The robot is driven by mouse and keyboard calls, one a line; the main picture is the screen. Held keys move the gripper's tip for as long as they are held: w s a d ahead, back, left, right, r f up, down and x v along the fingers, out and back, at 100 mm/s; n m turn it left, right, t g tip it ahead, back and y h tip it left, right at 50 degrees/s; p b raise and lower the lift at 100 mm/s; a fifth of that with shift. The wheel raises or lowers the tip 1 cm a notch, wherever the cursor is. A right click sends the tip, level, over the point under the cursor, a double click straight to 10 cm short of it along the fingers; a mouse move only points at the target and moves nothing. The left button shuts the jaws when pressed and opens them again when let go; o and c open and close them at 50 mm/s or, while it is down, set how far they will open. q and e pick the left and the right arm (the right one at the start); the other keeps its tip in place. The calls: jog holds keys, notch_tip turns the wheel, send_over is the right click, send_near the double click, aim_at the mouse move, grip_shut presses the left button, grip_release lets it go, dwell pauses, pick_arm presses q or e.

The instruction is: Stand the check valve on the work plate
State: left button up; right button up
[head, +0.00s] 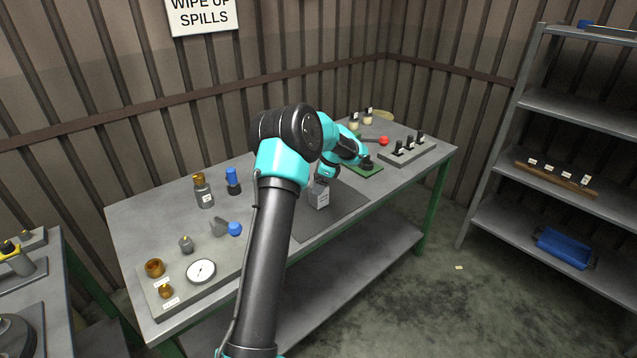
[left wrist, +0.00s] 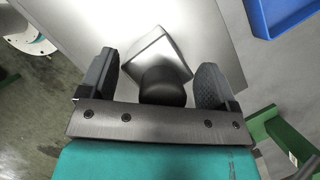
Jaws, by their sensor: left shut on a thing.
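A grey block-shaped part (head: 319,196) with a pale label is at the dark work plate (head: 343,209) on the table. In the left wrist view it shows as a pale square body (left wrist: 161,52) with a dark round end (left wrist: 162,86). It may be the check valve; no readable label confirms this. My left gripper (head: 327,176) points down at it. The fingers in the left wrist view (left wrist: 157,85) are on either side of the dark end and hold it. I cannot tell whether the part touches the plate. My right gripper is not in view.
Left of my arm stand a brass-capped bottle (head: 203,191), a blue-capped part (head: 233,181) and a blue-knobbed fitting (head: 232,228). A tray (head: 223,283) at the front left holds a gauge (head: 201,271) and brass parts. A black-topped rack (head: 408,151) stands at the right.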

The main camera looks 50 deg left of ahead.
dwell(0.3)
pick_arm(q)
jog(key=o, duration=1.5)
jog(key=shift+f, duration=0.1)
jog(key=v, duration=1.2)
